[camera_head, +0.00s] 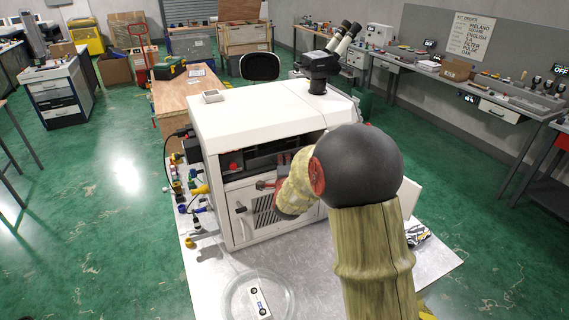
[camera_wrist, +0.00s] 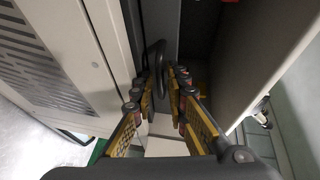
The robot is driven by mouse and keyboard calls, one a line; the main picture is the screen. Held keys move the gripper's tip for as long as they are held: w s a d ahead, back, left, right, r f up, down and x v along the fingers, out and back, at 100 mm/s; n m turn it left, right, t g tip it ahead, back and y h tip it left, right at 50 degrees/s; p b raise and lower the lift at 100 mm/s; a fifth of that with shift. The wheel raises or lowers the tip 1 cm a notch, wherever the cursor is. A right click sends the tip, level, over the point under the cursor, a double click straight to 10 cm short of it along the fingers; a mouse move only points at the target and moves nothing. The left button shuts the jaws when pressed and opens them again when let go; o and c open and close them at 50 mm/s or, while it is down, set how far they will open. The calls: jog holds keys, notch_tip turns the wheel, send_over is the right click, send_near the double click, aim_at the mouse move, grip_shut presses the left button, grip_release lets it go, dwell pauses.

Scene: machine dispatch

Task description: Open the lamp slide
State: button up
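The white machine (camera_head: 255,108) stands on the bench with a dark opening in its front and a vented door below. In the wrist view, my gripper (camera_wrist: 167,74) is open, its two yellow-and-black fingers apart with a gap between the tips. A dark looped handle (camera_wrist: 154,57) stands just beyond the tips, nearest the left finger; I cannot tell if they touch. It appears to sit in a narrow recess beside a pale vented panel (camera_wrist: 62,50). I cannot confirm that this handle belongs to the lamp slide.
A pale panel (camera_wrist: 250,45) stands close on the right of my fingers. A microscope (camera_head: 322,65) sits on top of the machine. A round clear dish (camera_head: 232,300) with a small white device (camera_head: 260,303) lies on the bench in front. Cables and connectors crowd the machine's left side.

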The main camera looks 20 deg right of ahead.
jog(key=shift+c, duration=0.9)
grip_shut()
jog(key=shift+s+f, duration=0.1)
jog(key=shift+f, duration=0.05)
